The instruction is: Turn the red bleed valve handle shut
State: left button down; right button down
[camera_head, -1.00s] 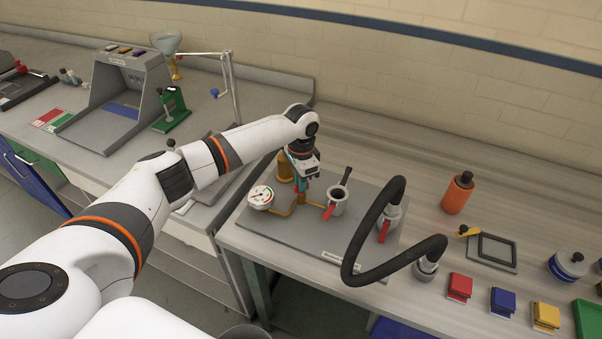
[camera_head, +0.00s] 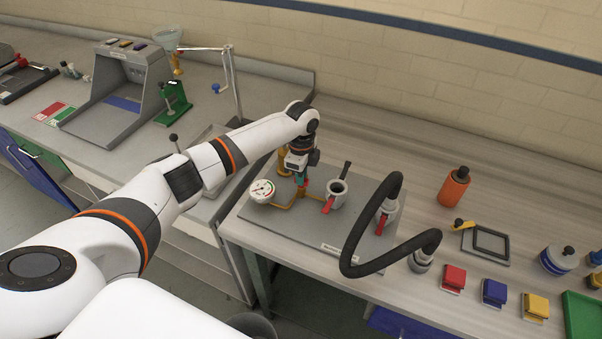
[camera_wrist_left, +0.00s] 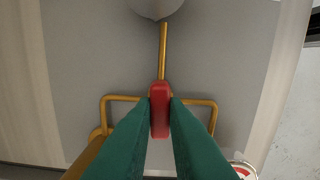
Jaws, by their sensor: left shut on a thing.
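The red bleed valve handle (camera_wrist_left: 160,118) stands between the green fingers of my left gripper (camera_wrist_left: 160,101) in the left wrist view, with a finger against each side. My left gripper (camera_head: 302,186) is shut on it. In the head view the gripper reaches down over the brass pipework (camera_head: 299,202) on the grey plate, and the handle is mostly hidden there. The brass pipe (camera_wrist_left: 163,50) runs up from the handle in the wrist view. My right gripper is not in view.
A white gauge (camera_head: 262,191) stands left of the gripper. A grey cup-shaped fitting with a red lever (camera_head: 328,204) stands close on the right. Further right, a thick black hose (camera_head: 352,246) arches over the plate. An orange bottle (camera_head: 454,188) stands beyond.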

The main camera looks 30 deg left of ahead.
pick_arm(q)
jog(key=shift+d+m, duration=0.1)
jog(key=shift+m, duration=0.3)
jog(key=c, duration=1.4)
grip_release()
jog(key=shift+c, duration=0.2)
jog(key=shift+r, duration=0.1)
notch_tip(320, 180, up, 12)
jog(key=b, duration=0.3)
